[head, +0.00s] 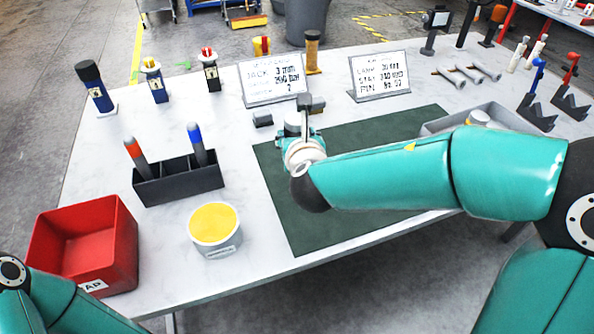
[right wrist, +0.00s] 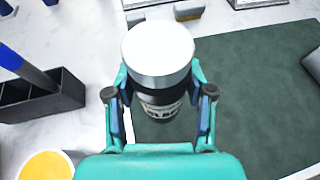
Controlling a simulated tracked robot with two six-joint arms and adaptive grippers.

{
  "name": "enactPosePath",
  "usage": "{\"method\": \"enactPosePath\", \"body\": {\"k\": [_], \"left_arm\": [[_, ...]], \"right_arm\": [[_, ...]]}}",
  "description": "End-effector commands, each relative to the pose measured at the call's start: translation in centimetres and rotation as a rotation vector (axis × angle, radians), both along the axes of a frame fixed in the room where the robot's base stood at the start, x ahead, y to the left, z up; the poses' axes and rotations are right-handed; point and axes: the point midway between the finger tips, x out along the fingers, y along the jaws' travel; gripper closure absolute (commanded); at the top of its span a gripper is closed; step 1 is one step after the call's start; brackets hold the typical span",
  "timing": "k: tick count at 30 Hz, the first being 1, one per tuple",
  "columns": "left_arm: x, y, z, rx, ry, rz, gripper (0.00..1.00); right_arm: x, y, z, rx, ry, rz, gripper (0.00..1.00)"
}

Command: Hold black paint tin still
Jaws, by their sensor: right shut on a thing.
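The black paint tin (right wrist: 158,100) has a pale lid and a light label in the right wrist view. My right gripper (right wrist: 160,84) is shut on it, with one finger on each side of its body. In the head view my right gripper (head: 303,122) is over the back left part of the green mat (head: 285,215), and my own wrist and arm hide most of the tin. The tin's base is hidden, so I cannot tell whether it rests on the mat. My left gripper is out of view; only part of its arm shows at the lower left.
A yellow-topped tin (head: 213,226) stands left of the mat. A black holder (head: 178,183) with two markers and a red bin (head: 88,245) are further left. Two sign cards (head: 273,80) stand behind the mat. A grey tray (head: 440,125) is at the mat's right.

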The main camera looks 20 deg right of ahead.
Motion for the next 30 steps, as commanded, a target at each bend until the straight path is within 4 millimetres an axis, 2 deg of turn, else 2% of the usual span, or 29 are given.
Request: {"method": "enactPosePath", "body": {"k": [1,6,19,27,30], "left_arm": [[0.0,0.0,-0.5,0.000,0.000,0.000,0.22],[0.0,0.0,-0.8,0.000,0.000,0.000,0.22],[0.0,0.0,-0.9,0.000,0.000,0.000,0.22],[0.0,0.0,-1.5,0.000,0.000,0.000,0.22],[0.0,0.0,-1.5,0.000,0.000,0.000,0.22]], "right_arm": [[0.0,0.0,-1.4,-0.003,0.002,0.000,1.00],[0.0,0.0,-3.6,-0.002,-0.001,-0.001,1.00],[0.0,-0.1,-4.2,-0.001,-0.004,-0.003,1.00],[0.0,-0.1,-7.8,-0.003,0.001,-0.002,1.00],[0.0,-0.1,-8.2,-0.002,-0.004,-0.002,1.00]]}}
